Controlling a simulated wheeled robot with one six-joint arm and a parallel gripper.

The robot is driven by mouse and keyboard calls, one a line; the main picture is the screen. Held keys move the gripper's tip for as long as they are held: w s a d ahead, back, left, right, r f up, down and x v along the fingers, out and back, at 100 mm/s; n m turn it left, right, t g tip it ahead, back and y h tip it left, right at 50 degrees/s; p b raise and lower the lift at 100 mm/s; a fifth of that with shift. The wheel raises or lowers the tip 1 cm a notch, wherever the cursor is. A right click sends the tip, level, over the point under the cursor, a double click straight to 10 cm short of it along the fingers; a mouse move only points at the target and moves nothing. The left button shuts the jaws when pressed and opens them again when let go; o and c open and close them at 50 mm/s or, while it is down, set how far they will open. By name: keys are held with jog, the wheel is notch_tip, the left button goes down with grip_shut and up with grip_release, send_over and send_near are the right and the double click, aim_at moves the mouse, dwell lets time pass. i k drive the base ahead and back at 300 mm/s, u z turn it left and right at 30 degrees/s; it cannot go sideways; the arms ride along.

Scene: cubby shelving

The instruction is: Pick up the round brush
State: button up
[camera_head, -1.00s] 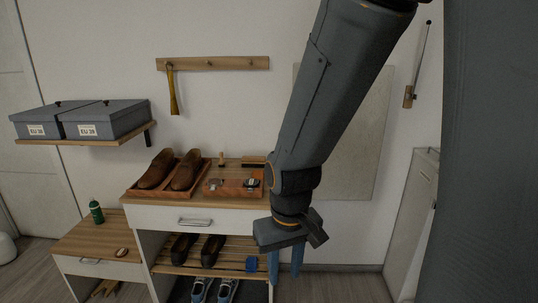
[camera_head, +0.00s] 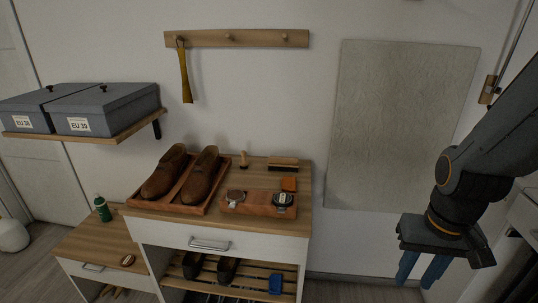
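A small upright wooden-handled brush (camera_head: 244,159) stands at the back of the cabinet top, right of the brown shoes; it looks like the round brush, but its bristles are too small to make out. A long brush with a wooden back (camera_head: 283,163) lies to its right. A small oval brush-like item (camera_head: 128,260) lies on the lower bench at left. My gripper (camera_head: 419,278) is at the right, pointing down, well apart from the cabinet and all brushes.
An orange block (camera_head: 289,184) lies behind that tray. A wall shelf (camera_head: 100,138) holds grey boxes. A peg rail (camera_head: 236,39) hangs above. The space right of the cabinet is clear.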

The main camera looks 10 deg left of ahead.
aim_at(244, 163)
jog(key=u, duration=0.25)
jog(key=i, duration=1)
jog(key=u, duration=0.6)
